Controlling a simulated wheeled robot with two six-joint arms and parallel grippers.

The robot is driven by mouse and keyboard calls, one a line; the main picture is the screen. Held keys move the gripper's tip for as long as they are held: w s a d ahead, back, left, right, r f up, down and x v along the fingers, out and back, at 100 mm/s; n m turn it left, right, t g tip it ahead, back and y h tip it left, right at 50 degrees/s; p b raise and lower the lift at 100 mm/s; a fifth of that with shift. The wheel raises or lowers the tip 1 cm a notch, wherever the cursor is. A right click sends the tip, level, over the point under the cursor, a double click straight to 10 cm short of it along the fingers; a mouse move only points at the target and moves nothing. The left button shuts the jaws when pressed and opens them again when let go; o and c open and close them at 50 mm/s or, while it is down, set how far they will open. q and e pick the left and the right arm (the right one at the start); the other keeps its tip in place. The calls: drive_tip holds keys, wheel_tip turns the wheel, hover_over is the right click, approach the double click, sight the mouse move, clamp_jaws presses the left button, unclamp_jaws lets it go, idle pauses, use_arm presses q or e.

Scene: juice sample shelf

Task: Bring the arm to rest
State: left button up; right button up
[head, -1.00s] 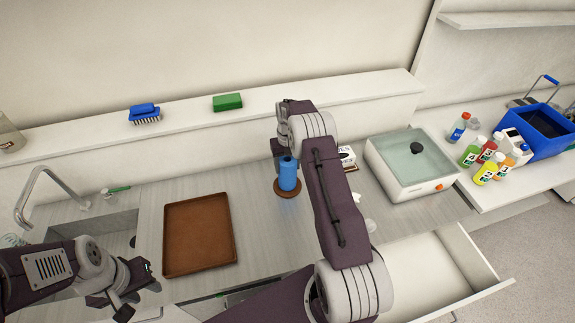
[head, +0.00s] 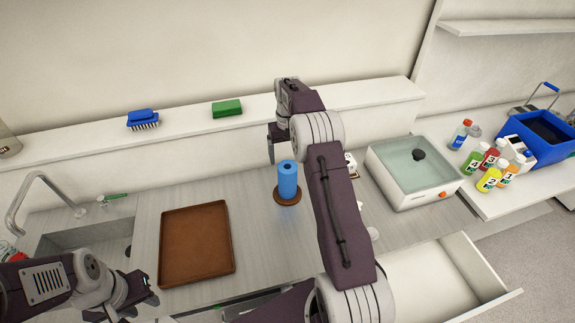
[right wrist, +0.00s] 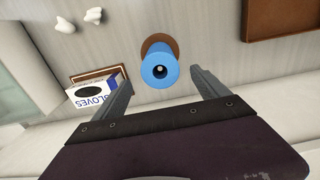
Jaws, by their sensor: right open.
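My right gripper (head: 275,145) is open and empty, raised behind and above a blue cylinder (head: 287,178). The cylinder stands upright on a round brown coaster (head: 288,199) on the counter. In the right wrist view, the open fingers of my right gripper (right wrist: 160,88) frame the blue cylinder (right wrist: 158,73) from above, apart from it; its top has a dark hole with a pale centre. My left gripper (head: 133,300) hangs low at the bottom left by the sink; its fingers are too unclear to judge.
A brown tray (head: 163,245) lies left of the cylinder. A gloves box (right wrist: 95,92) sits close by, partly behind my right arm in the head view. An open drawer (head: 485,270) juts out front.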

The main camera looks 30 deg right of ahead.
drive_tip(key=shift+r, duration=0.1)
drive_tip(key=shift+w+a, duration=0.1)
drive_tip(key=s+a+r+n+t+b, duration=0.1)
drive_tip(key=s+a+r+b, duration=0.15)
drive_tip(key=a, duration=0.25)
drive_tip(key=s+a+r+n+b, duration=0.1)
drive_tip(key=s+a+r+b, duration=0.1)
drive_tip(key=s+a+b, duration=0.3)
drive_tip(key=s+a+f, duration=0.2)
drive_tip(key=s+f, duration=0.4)
drive_tip(key=s, duration=0.3)
drive_tip(key=s+a+f, duration=0.3)
drive_tip(key=s+f, duration=0.3)
drive_tip(key=s, duration=0.3)
drive_tip(key=shift+n+p, duration=0.3)
drive_tip(key=shift+p, duration=0.05)
drive_tip(key=shift+s+f, duration=0.1)
